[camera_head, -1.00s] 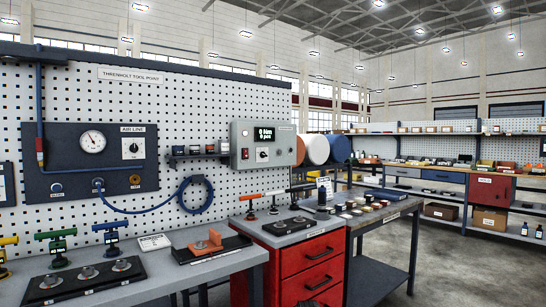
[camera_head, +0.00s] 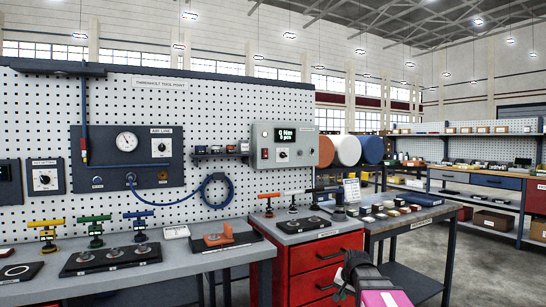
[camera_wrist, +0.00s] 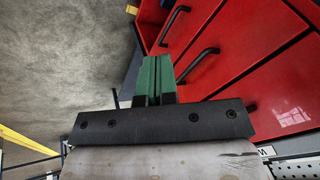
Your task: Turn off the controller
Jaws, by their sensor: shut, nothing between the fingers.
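The controller (camera_head: 300,135) is a light grey box on the pegboard, right of centre in the head view. Its lit dark display (camera_head: 285,135) reads "0 Nm" and "0 pcs". A red switch (camera_head: 264,154) sits at its lower left, with a dark round knob (camera_head: 282,154) beside it. The switch's position is too small to tell. My gripper (camera_wrist: 156,66) shows in the wrist view, its green-padded fingers shut and empty, with red drawers beyond. It is apart from the controller, which the wrist view does not show. My arm shows at the bottom of the head view.
A red drawer cabinet (camera_head: 315,270) stands below the controller, with T-handled tools on its top. A grey bench (camera_head: 190,262) holding tools and dark trays extends left. A side table (camera_head: 415,215) with small tins stands right. Open floor lies further right.

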